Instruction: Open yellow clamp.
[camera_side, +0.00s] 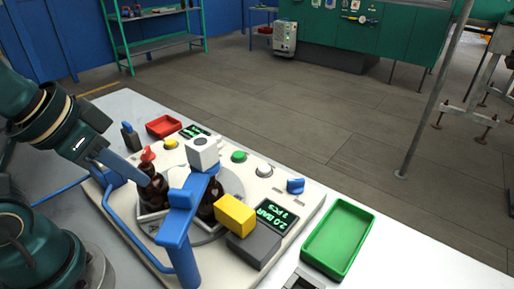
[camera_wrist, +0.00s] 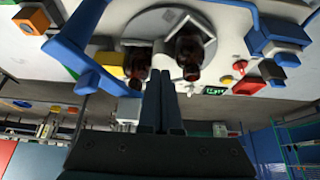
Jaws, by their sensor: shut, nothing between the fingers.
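The yellow clamp (camera_side: 235,214) is a yellow block on a dark grey base, right of the blue post on the white work panel. A yellow block also shows left of my fingers in the wrist view (camera_wrist: 112,59). My gripper (camera_wrist: 161,75) is shut and empty, its two dark fingers together. In the side view my gripper (camera_side: 143,181) is at the left, by the left amber bottle (camera_side: 155,192), well apart from the clamp. Whether it touches that bottle cannot be told. A second amber bottle (camera_side: 211,201) stands between there and the clamp, partly hidden by the blue post.
A blue bracket (camera_side: 180,228) with a white box (camera_side: 202,152) on top rises between my gripper and the clamp. A green tray (camera_side: 338,239) lies at the right, a red tray (camera_side: 163,127) at the back. A display (camera_side: 272,215) sits beside the clamp.

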